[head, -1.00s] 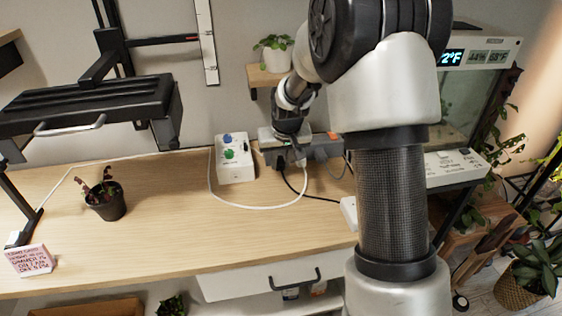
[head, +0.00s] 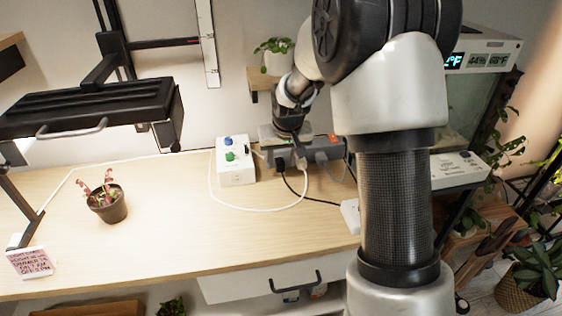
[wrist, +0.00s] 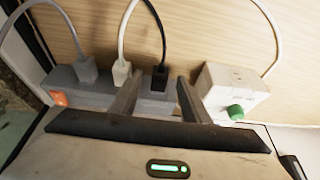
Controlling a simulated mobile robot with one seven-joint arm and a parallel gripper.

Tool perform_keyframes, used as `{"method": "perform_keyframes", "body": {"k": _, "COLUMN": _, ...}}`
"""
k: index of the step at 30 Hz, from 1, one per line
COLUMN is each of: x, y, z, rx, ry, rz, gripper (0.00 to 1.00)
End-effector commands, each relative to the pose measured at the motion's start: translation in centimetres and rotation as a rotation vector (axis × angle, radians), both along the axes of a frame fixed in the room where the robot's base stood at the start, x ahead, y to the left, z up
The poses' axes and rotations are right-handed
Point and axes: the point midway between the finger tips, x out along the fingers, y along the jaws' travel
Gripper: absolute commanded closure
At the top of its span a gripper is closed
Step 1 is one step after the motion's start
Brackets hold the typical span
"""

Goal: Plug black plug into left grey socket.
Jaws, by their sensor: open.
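The black plug (wrist: 160,73) stands at the grey power strip (wrist: 92,97) in the wrist view, at the end nearest the white box. It appears seated in the strip's left socket as seen from the head; the socket face is hidden under it. The strip also shows in the head view (head: 326,151), with the black cord (head: 309,193) running down from it. My gripper (wrist: 160,78) is open, with one finger on each side of the black plug and visible gaps between. In the head view my gripper hides part of the strip's left end.
A white plug (wrist: 121,73) and a grey plug (wrist: 87,69) sit in the strip beside the black one, near the orange switch (wrist: 58,98). A white box (head: 235,171) with knobs stands close to the left. A potted plant (head: 107,203) is farther left; the front desktop is clear.

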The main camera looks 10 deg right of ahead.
Motion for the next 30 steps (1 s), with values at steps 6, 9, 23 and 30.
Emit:
{"method": "perform_keyframes", "body": {"k": 6, "x": -1.9, "y": 0.0, "z": 5.2, "rx": 0.0, "ry": -0.005, "rz": -0.001, "gripper": 0.57}}
{"method": "perform_keyframes", "body": {"k": 9, "x": -2.9, "y": 0.0, "z": 7.5, "rx": 0.0, "ry": -0.006, "rz": -0.001, "gripper": 0.57}}
{"method": "perform_keyframes", "body": {"k": 23, "x": -5.9, "y": 0.0, "z": 14.3, "rx": 0.0, "ry": -0.001, "rz": 0.0, "gripper": 0.57}}
{"method": "perform_keyframes", "body": {"k": 30, "x": -10.6, "y": 0.0, "z": 17.9, "rx": -0.004, "ry": -0.025, "rz": 0.0, "gripper": 0.57}}
